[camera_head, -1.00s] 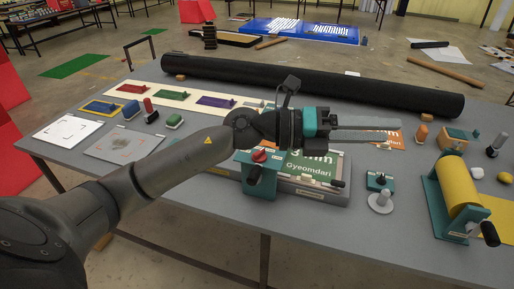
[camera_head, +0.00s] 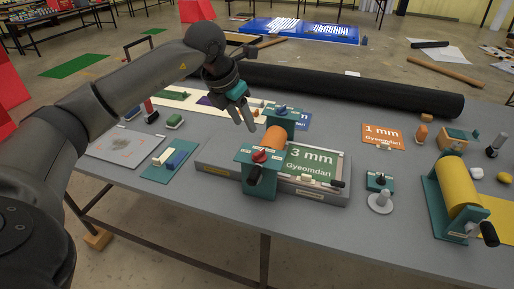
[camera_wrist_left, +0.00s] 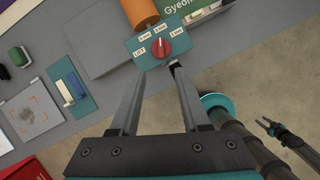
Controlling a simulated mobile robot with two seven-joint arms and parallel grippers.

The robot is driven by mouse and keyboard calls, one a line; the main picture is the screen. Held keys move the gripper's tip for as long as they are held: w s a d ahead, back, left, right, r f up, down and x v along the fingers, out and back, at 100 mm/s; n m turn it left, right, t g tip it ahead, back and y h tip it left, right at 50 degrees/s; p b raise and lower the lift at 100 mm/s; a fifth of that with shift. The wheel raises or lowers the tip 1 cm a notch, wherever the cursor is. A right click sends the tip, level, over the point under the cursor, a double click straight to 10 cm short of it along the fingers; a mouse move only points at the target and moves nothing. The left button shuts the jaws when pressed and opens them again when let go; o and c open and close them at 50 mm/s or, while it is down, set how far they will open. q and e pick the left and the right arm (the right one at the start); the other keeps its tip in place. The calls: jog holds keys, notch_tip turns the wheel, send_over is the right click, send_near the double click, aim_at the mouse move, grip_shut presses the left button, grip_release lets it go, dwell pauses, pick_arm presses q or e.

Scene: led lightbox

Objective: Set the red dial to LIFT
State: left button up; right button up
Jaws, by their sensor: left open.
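The red dial (camera_head: 260,156) sits on top of a teal press housing (camera_head: 245,155) at the table's front middle. The dial also shows in the left wrist view (camera_wrist_left: 163,48), ringed by labels, with LIFT at its left and mm values above and right. Its white mark points roughly up, toward the mm labels, not LIFT. My left gripper (camera_head: 244,118) is open and empty, above and behind the dial in the head view. In the wrist view its fingertips (camera_wrist_left: 158,72) are just below the dial, apart from it. A small dark gripper, likely my right (camera_wrist_left: 272,130), shows lower right.
An orange roller (camera_head: 273,140) lies behind the dial. A green 3 mm sheet (camera_head: 318,165) is to its right. A second teal housing (camera_head: 285,118) stands behind. A blue-and-white block tray (camera_head: 168,165) is left. The table front is mostly clear.

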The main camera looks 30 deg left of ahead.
aim_at(259, 152)
pick_arm(q)
jog(key=p+x, duration=0.1)
jog(key=x, duration=1.2)
jog(key=shift+d, duration=0.1)
grip_shut()
